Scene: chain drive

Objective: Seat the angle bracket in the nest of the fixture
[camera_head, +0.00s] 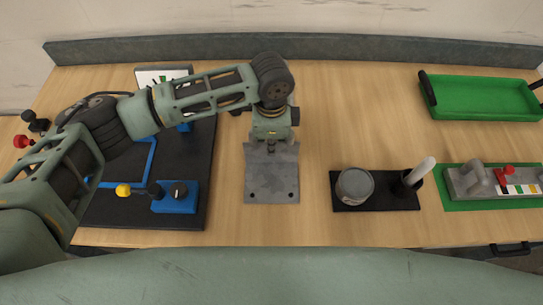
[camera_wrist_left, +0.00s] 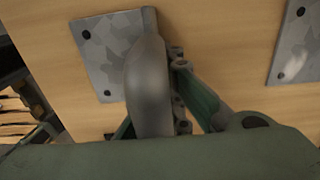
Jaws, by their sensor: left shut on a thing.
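My left gripper (camera_head: 271,142) is over the middle of the table, pointing down. A grey galvanised plate with two holes, which looks like the angle bracket (camera_head: 272,182), extends from under its fingers toward the near side. In the left wrist view the bracket (camera_wrist_left: 105,55) runs behind a dark finger. The left gripper (camera_wrist_left: 165,70) is shut there; the gripped part itself is hidden. A second galvanised plate with holes (camera_wrist_left: 300,45) shows at the right of that view, with bare wood between. I cannot tell which part is the fixture's nest. My right gripper is not in view.
A black board (camera_head: 180,212) with a blue block (camera_head: 178,197) lies at the left. A black base (camera_head: 385,205) with a grey can (camera_head: 355,185) stands to the right. Beyond are a green panel (camera_head: 455,200) and a green tray (camera_head: 480,98). Wood is bare between bracket and black base.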

